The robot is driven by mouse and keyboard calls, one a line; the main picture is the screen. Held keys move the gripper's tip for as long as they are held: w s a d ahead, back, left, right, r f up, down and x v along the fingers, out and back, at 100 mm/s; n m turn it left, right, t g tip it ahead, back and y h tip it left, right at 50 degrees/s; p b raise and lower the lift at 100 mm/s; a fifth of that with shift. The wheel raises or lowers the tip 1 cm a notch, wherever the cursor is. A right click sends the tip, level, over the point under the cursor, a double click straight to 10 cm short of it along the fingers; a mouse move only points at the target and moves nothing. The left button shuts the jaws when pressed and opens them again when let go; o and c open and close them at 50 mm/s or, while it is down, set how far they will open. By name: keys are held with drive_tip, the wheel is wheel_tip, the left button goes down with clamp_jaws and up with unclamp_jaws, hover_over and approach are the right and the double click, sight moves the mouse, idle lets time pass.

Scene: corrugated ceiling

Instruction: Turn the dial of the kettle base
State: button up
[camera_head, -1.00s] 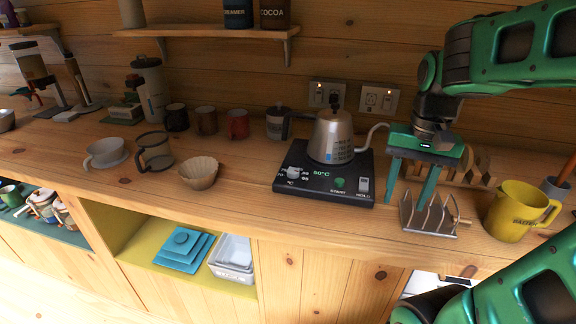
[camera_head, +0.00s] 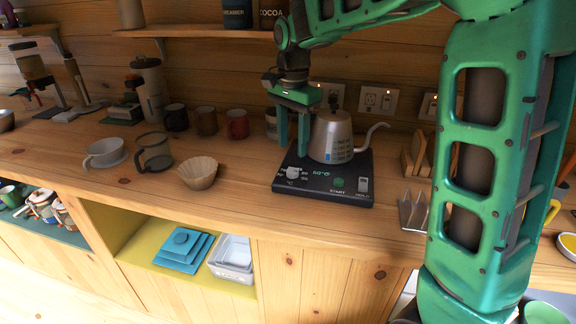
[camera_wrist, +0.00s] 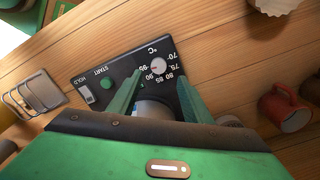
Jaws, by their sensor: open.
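The kettle base (camera_head: 330,187) is a black slab on the wooden counter with a lit display, a green start button (camera_head: 338,182) and a hold switch. Its dial (camera_head: 293,173) is a pale round knob at the front left; it also shows in the wrist view (camera_wrist: 158,66), ringed by temperature numbers. A silver kettle (camera_head: 331,137) stands on the base. My gripper (camera_head: 292,150) is open, pointing down at the left of the kettle, above the back left of the base. In the wrist view its fingers (camera_wrist: 158,98) are apart, with the dial beyond the gap between their tips.
A red mug (camera_head: 237,124) and other mugs stand to the left of the base. A paper filter (camera_head: 198,172) lies at the front left. A metal rack (camera_head: 413,212) is to the right. The counter just before the base is clear.

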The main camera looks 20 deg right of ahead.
sight(291, 170)
wheel_tip(291, 170, down, 8)
drive_tip(key=shift+r, duration=0.25)
drive_tip(key=c, duration=1.1)
drive_tip(key=shift+o, duration=0.2)
drive_tip(key=shift+a+r, duration=0.1)
drive_tip(key=shift+a, duration=0.05)
